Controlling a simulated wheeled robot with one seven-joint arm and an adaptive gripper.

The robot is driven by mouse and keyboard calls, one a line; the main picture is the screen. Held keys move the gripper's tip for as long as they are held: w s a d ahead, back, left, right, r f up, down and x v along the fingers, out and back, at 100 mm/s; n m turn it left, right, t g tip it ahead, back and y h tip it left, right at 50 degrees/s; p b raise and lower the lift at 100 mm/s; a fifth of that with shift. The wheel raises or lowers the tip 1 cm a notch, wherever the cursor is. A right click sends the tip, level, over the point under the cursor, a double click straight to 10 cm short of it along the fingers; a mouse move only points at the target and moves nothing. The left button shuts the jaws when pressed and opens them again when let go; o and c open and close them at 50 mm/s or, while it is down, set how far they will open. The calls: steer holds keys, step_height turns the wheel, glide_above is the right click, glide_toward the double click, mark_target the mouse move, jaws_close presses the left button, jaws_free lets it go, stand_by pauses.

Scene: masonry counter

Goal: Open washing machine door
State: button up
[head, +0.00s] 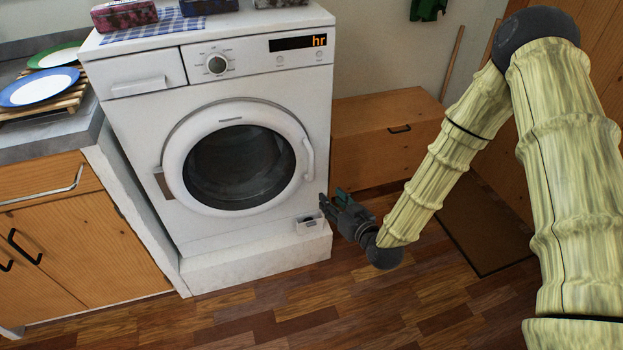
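The white washing machine (165,125) stands left of centre in the head view. Its round door (178,165) with dark glass appears shut. The door handle (308,159) is a white curved bar on the right side of the door ring. My gripper (328,202) is below and slightly right of the handle, near the machine's lower right front. It looks apart from the handle. Its fingers are small and dark, and their gap is hard to make out. I see nothing held in it.
A wooden chest (385,135) stands right of the machine. A wooden cabinet (75,240) and plates (38,87) are at the left. Boxes and a checked cloth (150,25) lie on the machine's top. The wooden floor (330,300) in front is clear. A brown mat (485,225) lies at the right.

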mark_target(313, 166)
steer(key=w+a+r+b, duration=0.1)
steer(key=w+a, duration=0.1)
steer(key=w, duration=0.2)
steer(key=w+a+t+y+b, duration=0.1)
steer(key=w+a, duration=0.1)
steer(key=w, duration=0.2)
steer(key=w+a+r+t+b, duration=0.1)
steer(key=w+a, duration=0.1)
steer(key=w, duration=0.3)
steer(key=shift+w+a+r+n, duration=0.1)
steer(key=shift+a+r+n, duration=0.05)
steer(key=shift+r+n, duration=0.2)
steer(key=shift+f, duration=0.1)
jaws_close()
